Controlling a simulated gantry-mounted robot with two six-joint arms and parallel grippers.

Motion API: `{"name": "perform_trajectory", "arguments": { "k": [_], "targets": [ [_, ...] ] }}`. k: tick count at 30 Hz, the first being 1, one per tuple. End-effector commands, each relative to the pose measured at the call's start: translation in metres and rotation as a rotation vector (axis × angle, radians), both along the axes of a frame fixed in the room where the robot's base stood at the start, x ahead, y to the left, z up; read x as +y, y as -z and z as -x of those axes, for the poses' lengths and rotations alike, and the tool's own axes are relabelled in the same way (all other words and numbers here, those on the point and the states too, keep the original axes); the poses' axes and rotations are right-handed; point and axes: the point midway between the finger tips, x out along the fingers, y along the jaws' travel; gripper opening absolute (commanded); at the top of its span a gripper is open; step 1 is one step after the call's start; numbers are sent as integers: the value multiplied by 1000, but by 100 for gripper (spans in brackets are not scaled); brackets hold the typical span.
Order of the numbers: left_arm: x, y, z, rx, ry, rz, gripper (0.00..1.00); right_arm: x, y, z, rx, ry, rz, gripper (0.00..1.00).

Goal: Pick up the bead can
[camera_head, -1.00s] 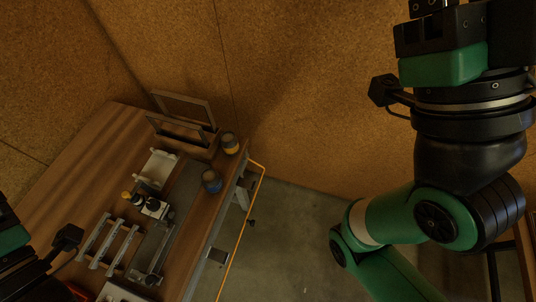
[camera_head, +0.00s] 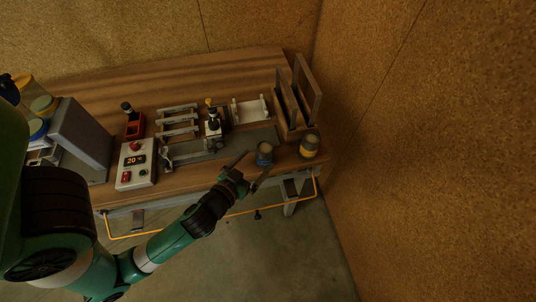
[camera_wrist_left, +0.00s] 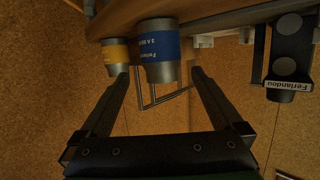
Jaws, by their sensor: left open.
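I cannot tell surely from the lettering which is the bead can. My left gripper (camera_head: 257,170) is open and empty at the bench's front edge, close to the blue-banded can. In the wrist view this can appears between and beyond the fingertips. My right gripper is not in view.
The wooden bench (camera_head: 235,82) holds a frame rack (camera_head: 296,108) behind the cans, a white cradle (camera_head: 250,108), a tilting fixture (camera_head: 212,125) and a control box (camera_head: 135,165). An orange rail (camera_head: 240,213) runs along the front. Open floor lies before it.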

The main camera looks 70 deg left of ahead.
Motion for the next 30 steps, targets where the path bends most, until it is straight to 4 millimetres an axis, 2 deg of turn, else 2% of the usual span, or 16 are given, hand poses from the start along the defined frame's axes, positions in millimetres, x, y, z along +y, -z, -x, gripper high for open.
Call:
{"name": "perform_trajectory", "arguments": {
  "k": [3,6,14,18,21,29,30],
  "targets": [
    [16,6,-19,-4,-5,0,100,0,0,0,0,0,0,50],
    [23,12,-29,-2,-3,0,100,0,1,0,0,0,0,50],
    [30,19,-38,-2,-1,-1,100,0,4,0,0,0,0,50],
    [45,34,-53,-2,-3,0,100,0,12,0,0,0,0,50],
    [52,36,-64,-3,-1,0,100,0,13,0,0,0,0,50],
    [55,37,-69,-1,2,0,100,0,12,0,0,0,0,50],
    [55,37,-69,-1,2,0,96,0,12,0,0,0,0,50]
  ]
}}
